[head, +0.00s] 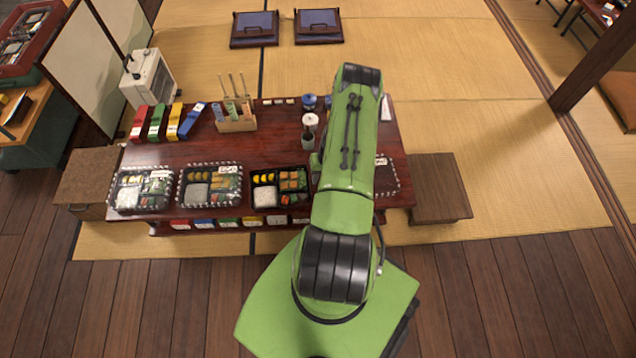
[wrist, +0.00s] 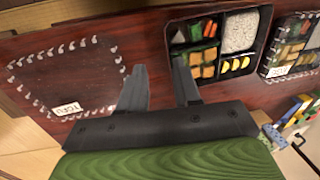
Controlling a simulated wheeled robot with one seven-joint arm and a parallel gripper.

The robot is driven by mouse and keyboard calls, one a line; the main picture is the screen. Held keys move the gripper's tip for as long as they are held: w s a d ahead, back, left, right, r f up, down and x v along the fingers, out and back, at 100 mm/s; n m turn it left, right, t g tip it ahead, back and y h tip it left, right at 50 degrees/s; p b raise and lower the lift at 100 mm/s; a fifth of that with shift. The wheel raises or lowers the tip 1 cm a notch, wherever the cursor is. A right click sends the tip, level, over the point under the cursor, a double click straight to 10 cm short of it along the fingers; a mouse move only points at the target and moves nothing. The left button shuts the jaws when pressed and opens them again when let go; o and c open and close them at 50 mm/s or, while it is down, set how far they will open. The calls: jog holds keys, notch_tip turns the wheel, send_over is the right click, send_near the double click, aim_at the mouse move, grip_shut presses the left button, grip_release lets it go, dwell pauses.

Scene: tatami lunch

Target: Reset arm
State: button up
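My green arm (head: 345,170) reaches forward over the dark red low table (head: 180,150) in the head view and hides my gripper there. In the wrist view my gripper (wrist: 158,78) shows two dark fingers set apart with nothing between them, so it is open and empty. The fingers are above the table top. A bento box (wrist: 216,45) lies beside the finger on the right. An empty dotted outline with a small label card (wrist: 66,108) is on the table to the left of the fingers.
In the head view, bento boxes (head: 264,177) line the table's near edge. Coloured boxes (head: 137,123), a wooden utensil holder (head: 235,122) and bottles (head: 309,122) stand behind. Brown stools (head: 438,188) flank the table. Tatami (head: 470,80) at the right is clear.

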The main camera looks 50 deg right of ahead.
jog(key=r, duration=0.3)
jog(key=shift+s+d, duration=0.2)
jog(key=shift+s, duration=0.05)
